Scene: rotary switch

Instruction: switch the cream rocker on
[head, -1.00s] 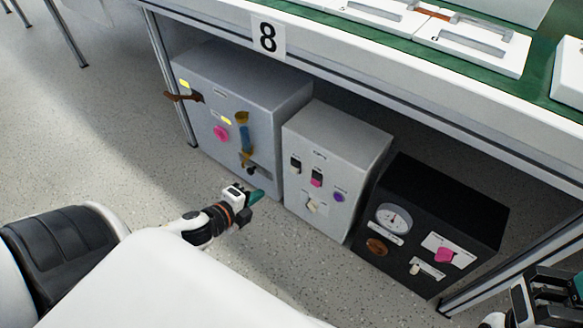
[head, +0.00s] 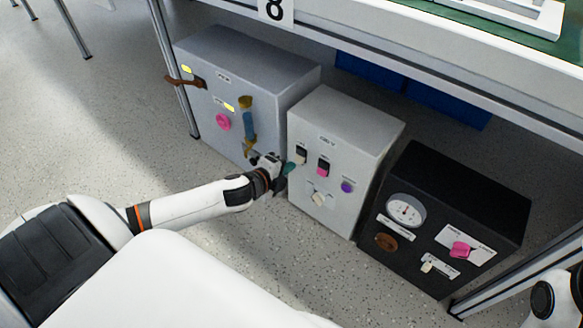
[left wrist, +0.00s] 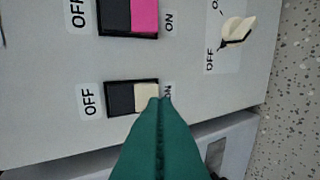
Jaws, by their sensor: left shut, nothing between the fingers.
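The cream rocker (left wrist: 146,91) is on the front of the middle grey box. In the left wrist view it has a dark half by the OFF label and a cream half by the ON label. In the head view the rocker (head: 301,151) is partly covered by my left gripper (head: 289,167). The gripper is shut and empty. Its teal fingertips (left wrist: 158,101) overlap the ON-side end of the cream half in the left wrist view. I cannot tell whether they touch it or which side is pressed in. My right gripper is out of view.
A pink rocker (head: 323,167), a purple knob (head: 347,186) and a cream rotary switch (head: 319,199) share the middle box (head: 335,220). A larger grey box (head: 215,130) stands left, a black box (head: 400,265) right. The table (head: 440,50) overhangs them.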

